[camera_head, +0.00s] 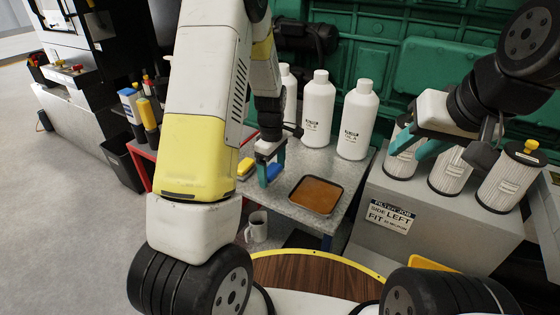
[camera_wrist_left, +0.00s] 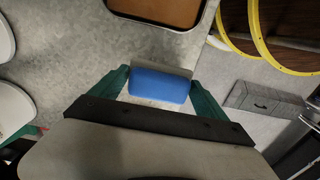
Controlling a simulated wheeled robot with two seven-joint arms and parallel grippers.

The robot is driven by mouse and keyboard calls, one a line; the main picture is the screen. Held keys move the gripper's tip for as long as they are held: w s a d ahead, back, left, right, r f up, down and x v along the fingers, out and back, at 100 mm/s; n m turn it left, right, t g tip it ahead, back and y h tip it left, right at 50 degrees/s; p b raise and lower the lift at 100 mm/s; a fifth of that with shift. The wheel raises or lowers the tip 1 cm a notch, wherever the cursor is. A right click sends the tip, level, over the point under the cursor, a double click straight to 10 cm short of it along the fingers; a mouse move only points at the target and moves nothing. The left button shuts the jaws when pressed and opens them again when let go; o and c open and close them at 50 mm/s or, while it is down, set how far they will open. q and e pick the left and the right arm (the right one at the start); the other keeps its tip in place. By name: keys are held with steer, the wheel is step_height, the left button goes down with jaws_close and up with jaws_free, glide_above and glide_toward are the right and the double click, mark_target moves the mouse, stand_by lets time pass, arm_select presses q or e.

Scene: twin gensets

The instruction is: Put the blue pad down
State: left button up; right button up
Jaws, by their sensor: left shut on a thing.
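The blue pad (camera_wrist_left: 160,86) lies between the two teal fingers of my left gripper (camera_wrist_left: 158,90) in the left wrist view. The fingers are shut on its two ends. In the head view my left gripper (camera_head: 268,172) points down over the grey metal table (camera_head: 290,215), with the blue pad (camera_head: 273,172) at its fingertips. I cannot tell whether the pad touches the table top. My right gripper (camera_head: 418,146) is over the grey filter box at the right, its teal fingers apart and nothing seen between them.
A tray with an orange-brown bottom (camera_head: 316,194) lies right of the left gripper. A yellow pad (camera_head: 245,166) lies left of it. White bottles (camera_head: 318,110) stand behind. White filters (camera_head: 510,178) stand on the grey box (camera_head: 440,215). A mug (camera_head: 257,227) sits lower down.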

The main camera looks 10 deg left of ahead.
mark_target(271, 175)
arm_select(q)
steer(key=shift+w+a, duration=0.2)
steer(key=shift+w, duration=0.35)
steer(key=shift+w+a, duration=0.15)
steer(key=shift+w, duration=0.35)
steer(key=shift+f, duration=1.85)
steer(key=shift+f, duration=0.1)
steer(key=o, duration=1.1)
steer(key=shift+o, duration=0.2)
step_height(271, 175, up, 12)
steer(key=shift+r, duration=0.15)
steer(key=s+r+m+t+h, duration=0.25)
steer(key=s+r+m, duration=0.45)
steer(key=s+r, duration=0.65)
steer(key=s+d+r+m+t, duration=0.1)
steer(key=s+r+m+t, duration=0.1)
steer(key=s, duration=0.3)
steer(key=s+d+r+m+t, duration=0.1)
steer(key=s+r+m, duration=0.2)
steer(key=s+m, duration=0.2)
steer(key=shift+s+r+m+t, duration=0.3)
steer(key=shift+r+t, duration=0.05)
steer(key=shift+r, duration=0.05)
